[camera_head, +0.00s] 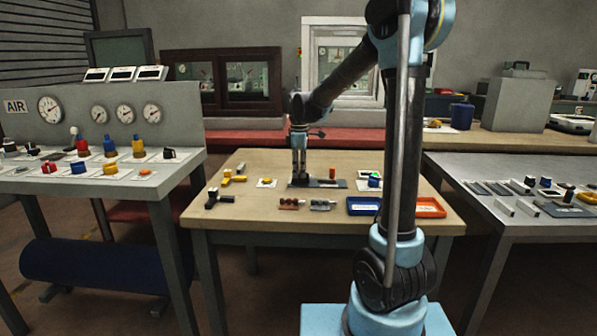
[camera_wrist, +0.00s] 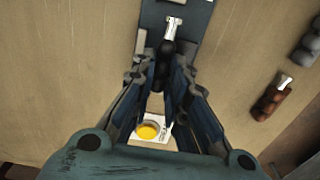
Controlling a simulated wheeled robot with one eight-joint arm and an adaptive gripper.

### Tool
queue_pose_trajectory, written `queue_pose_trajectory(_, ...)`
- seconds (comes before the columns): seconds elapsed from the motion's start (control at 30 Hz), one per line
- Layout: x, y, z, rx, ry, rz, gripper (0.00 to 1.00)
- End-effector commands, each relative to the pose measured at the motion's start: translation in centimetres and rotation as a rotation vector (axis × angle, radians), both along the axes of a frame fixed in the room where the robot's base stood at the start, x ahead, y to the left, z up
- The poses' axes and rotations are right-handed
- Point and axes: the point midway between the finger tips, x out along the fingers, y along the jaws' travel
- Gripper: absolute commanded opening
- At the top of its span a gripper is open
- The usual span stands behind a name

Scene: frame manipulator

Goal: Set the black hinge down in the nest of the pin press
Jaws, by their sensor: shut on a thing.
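My gripper (camera_head: 299,174) is over the middle of the wooden table, pointing down. In the wrist view my gripper (camera_wrist: 170,72) is shut on the black hinge (camera_wrist: 168,54), whose silver end (camera_wrist: 172,25) points toward the top of the picture. The dark flat base (camera_head: 333,184), seemingly of the pin press, lies under and to the right of the gripper. It also shows as a slate plate (camera_wrist: 205,12) at the top of the wrist view. The hinge's front overlaps this plate in the picture. I cannot tell whether they touch, and the nest is not clear.
A brown hinge (camera_head: 289,203) and a grey hinge (camera_head: 322,205) lie in front. A yellow part on a white card (camera_head: 266,183) lies left of the base. A blue tray (camera_head: 363,206) and an orange tray (camera_head: 430,207) stand at the front right. An orange-red cylinder (camera_head: 332,172) stands behind.

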Motion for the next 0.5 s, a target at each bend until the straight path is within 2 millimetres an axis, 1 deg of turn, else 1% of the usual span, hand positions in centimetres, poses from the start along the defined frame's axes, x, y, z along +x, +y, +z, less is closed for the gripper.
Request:
queue_pose_trajectory(0.17, -0.01, 0.05, 0.00, 0.000, 0.000, 0.001, 0.00)
queue_pose_trajectory(0.2, -0.02, 0.06, 0.00, 0.000, 0.000, 0.001, 0.17)
queue_pose_trajectory(0.3, -0.02, 0.08, 0.01, 0.000, 0.000, 0.001, 0.38)
queue_pose_trajectory(0.5, -0.04, 0.10, 0.02, 0.000, 0.000, 0.001, 0.38)
